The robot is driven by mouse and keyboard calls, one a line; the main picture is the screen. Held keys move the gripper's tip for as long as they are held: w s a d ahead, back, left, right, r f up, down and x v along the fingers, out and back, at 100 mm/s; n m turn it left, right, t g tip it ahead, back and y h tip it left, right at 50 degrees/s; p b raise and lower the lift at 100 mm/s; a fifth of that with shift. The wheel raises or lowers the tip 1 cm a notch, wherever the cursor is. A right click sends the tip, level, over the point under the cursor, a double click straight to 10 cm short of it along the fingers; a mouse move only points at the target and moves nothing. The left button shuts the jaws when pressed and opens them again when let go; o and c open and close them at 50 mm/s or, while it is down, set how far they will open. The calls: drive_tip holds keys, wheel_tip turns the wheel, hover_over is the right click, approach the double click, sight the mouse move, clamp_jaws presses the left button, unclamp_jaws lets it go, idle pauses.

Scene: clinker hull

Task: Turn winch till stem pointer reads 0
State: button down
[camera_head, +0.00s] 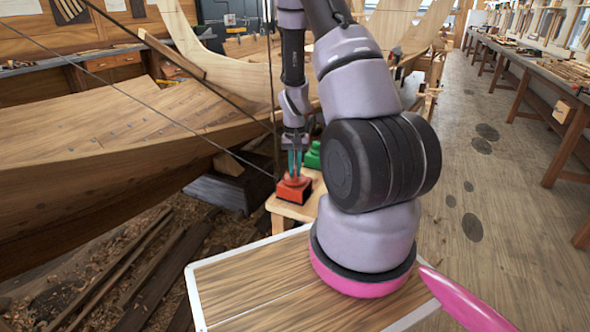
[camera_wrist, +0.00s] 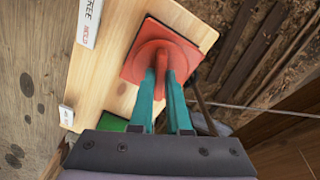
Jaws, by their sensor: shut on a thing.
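A red block with a raised knob (camera_head: 294,188) sits on a small pale wooden stand. In the wrist view its red square plate (camera_wrist: 187,52) and the rounded knob (camera_wrist: 160,52) show from above. My gripper (camera_head: 295,170) points down with its teal fingers at the knob. In the wrist view the gripper (camera_wrist: 164,82) is shut on the knob, one finger on each side. A green block (camera_head: 313,155) stands just behind the red one, mostly hidden by my arm. I cannot pick out a stem pointer or its reading.
The wooden stand (camera_wrist: 112,68) carries white labels (camera_wrist: 88,18), one reading FREE. The plank hull (camera_head: 90,170) lies left, with thin dark lines crossing in front. Timber and shavings (camera_head: 150,260) cover the floor there. The floor at right (camera_head: 500,200) is open beside a long workbench (camera_head: 540,75).

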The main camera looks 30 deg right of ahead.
drive_tip(key=shift+m, duration=1.1)
drive_tip(key=c, duration=0.9)
unclamp_jaws()
wheel_tip(320, 180, up, 11)
drive_tip(key=shift+f, duration=0.1)
